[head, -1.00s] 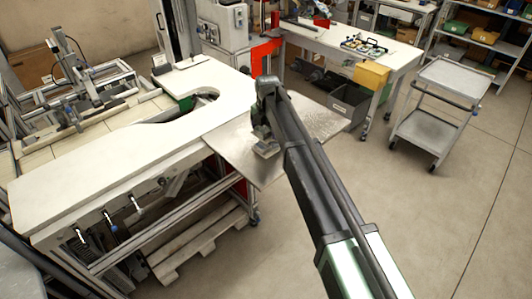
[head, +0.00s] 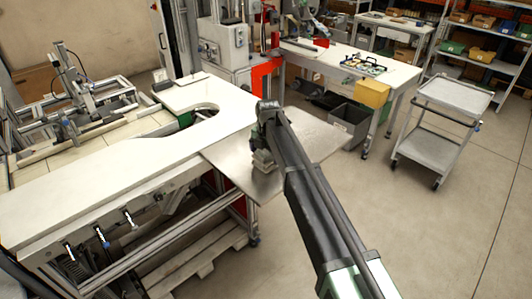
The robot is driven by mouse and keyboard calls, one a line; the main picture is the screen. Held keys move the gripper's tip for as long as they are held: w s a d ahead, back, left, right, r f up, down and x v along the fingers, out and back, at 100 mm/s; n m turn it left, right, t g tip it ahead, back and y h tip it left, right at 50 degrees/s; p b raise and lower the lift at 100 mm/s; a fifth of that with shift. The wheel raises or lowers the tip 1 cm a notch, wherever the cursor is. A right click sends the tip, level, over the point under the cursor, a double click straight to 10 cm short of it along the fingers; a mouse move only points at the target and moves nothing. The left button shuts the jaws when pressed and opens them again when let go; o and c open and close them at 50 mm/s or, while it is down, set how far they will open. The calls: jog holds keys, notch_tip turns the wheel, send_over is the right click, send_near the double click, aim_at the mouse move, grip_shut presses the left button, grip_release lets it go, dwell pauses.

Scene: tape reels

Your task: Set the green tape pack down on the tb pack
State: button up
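My gripper (head: 263,162) is at the end of my arm, over the bare metal plate (head: 232,163) beside the white worktable. I cannot make out a green tape pack or a tb pack in the head view. My own arm hides part of the plate.
The white worktable (head: 110,165) with a curved cutout is at left. A grey trolley (head: 455,96) stands at right, with open floor before it. A bench (head: 335,60) with a yellow bin (head: 373,94) is behind the plate. A wooden pallet (head: 195,262) lies below.

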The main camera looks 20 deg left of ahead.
notch_tip(320, 180, up, 12)
jog(key=p, duration=1.2)
jog(key=shift+d+r, duration=0.2)
jog(key=s+d+m, duration=0.5)
jog(key=d+m, duration=0.2)
jog(key=d, duration=0.4)
jog(key=s+d+m, duration=0.4)
jog(key=d+m, duration=0.2)
jog(key=d, duration=0.4)
jog(key=s+d+m, duration=0.5)
jog(key=d+m, duration=0.2)
jog(key=d, duration=0.4)
jog(key=s+d+m, duration=1.1)
jog(key=m, duration=0.1)
jog(key=shift+s+d+m, duration=0.15)
jog(key=shift+m, duration=0.15)
